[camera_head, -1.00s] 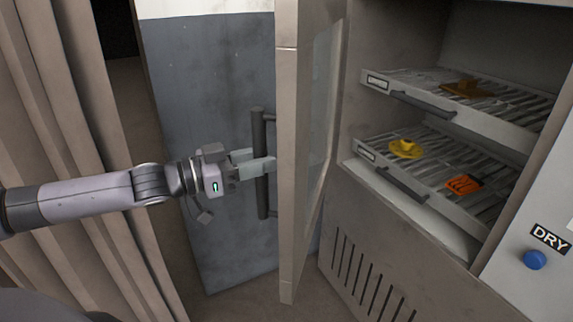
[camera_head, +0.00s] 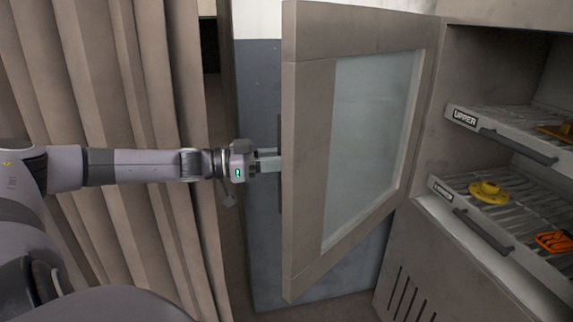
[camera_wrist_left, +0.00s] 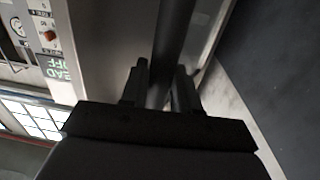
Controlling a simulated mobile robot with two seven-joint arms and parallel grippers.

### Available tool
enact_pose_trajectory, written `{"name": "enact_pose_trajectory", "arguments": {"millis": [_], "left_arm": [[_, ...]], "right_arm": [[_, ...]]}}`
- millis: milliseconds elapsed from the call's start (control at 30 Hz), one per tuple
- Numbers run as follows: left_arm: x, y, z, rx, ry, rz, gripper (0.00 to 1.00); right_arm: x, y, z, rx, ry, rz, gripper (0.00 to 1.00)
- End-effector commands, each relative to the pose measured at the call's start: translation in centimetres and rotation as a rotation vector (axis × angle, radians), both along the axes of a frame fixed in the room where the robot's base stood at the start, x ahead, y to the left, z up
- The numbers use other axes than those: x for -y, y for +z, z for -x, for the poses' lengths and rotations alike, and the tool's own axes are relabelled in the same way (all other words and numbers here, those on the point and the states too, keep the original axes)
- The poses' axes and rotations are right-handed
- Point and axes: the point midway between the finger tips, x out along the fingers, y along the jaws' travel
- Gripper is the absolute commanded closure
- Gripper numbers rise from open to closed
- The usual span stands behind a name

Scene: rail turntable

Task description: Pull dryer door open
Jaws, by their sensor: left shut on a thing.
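The dryer door (camera_head: 306,150) is a beige framed panel with a glass window (camera_head: 372,140). It stands wide open in the head view, hinged at the cabinet's left side. My left gripper (camera_head: 275,162) reaches from the left to the door's outer face, where the handle is mostly hidden behind the door edge. In the left wrist view the dark bar handle (camera_wrist_left: 172,50) runs between the two fingers of my left gripper (camera_wrist_left: 160,88), which is shut on it. My right gripper is not in view.
The open dryer holds an upper rack (camera_head: 490,128) and a lower rack (camera_head: 455,200) with a yellow part (camera_head: 488,192) and an orange part (camera_head: 553,241). Beige curtains (camera_head: 110,230) hang at the left, close to my left arm. A grey-blue wall panel (camera_head: 262,230) stands behind the door.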

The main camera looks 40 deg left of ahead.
Motion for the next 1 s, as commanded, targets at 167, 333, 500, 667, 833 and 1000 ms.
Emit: {"name": "enact_pose_trajectory", "arguments": {"millis": [167,333,500,667,833,1000], "left_arm": [[-0.82,0.76,-0.39,0.012,0.015,0.005,1.00],[-0.84,0.78,-0.39,0.013,0.014,0.007,1.00],[-0.80,0.78,-0.37,0.013,0.013,0.007,1.00],[-0.74,0.65,-0.33,0.011,0.010,0.005,0.49],[-0.66,0.43,-0.25,0.007,0.007,0.004,0.49],[-0.70,0.32,-0.02,0.003,0.003,0.001,0.49]], "right_arm": [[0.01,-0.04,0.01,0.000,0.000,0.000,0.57],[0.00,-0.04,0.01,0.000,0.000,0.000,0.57],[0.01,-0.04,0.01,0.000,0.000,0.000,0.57],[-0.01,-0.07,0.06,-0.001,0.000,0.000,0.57],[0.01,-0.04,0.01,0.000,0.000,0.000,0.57],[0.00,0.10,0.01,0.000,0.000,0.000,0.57]]}}
